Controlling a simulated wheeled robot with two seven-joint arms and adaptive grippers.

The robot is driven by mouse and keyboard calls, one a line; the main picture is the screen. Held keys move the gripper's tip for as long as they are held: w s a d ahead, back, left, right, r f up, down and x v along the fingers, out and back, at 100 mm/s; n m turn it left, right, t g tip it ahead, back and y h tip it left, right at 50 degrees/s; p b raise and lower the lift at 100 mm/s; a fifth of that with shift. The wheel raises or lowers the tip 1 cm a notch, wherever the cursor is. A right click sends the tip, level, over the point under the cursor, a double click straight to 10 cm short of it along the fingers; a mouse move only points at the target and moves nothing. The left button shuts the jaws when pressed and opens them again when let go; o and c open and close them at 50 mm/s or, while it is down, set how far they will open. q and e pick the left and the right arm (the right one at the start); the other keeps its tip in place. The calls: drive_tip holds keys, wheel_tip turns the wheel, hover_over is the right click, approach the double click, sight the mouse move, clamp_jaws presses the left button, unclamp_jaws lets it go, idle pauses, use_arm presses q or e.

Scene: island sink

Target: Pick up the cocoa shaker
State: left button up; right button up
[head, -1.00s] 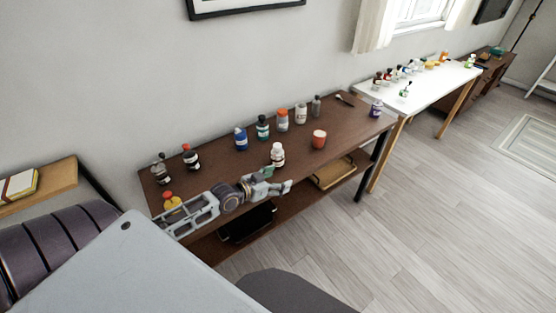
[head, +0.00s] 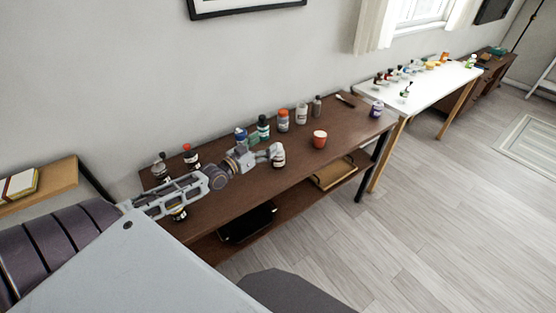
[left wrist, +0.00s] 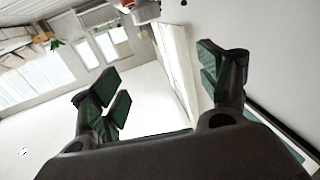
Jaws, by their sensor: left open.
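Several bottles and jars stand on the brown table, and I cannot tell by label which one is the cocoa shaker. A white-capped bottle with a dark label (head: 279,160) stands near the table's middle. My left gripper (head: 268,153) is just left of this bottle in the head view, overlapping it in part; contact cannot be told. In the left wrist view the left gripper (left wrist: 165,95) has its fingers spread wide, with nothing between them. My right gripper is not in view.
Behind the left gripper stand a blue bottle (head: 241,134), a green-labelled bottle (head: 263,128) and an orange-capped jar (head: 283,121). A red cup (head: 319,140) is to the right. Dark bottles (head: 191,157) stand at the left. The table's (head: 345,125) right part has free room.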

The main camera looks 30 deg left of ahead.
sight(278, 159)
use_arm(q)
wheel_tip(278, 159, down, 8)
drive_tip(key=shift+r+b, duration=0.1)
drive_tip(key=shift+b, duration=0.7)
drive_tip(key=shift+w+d, duration=0.1)
drive_tip(key=shift+w, duration=0.35)
drive_tip(key=shift+w+d, duration=0.15)
drive_tip(key=shift+w, duration=0.6)
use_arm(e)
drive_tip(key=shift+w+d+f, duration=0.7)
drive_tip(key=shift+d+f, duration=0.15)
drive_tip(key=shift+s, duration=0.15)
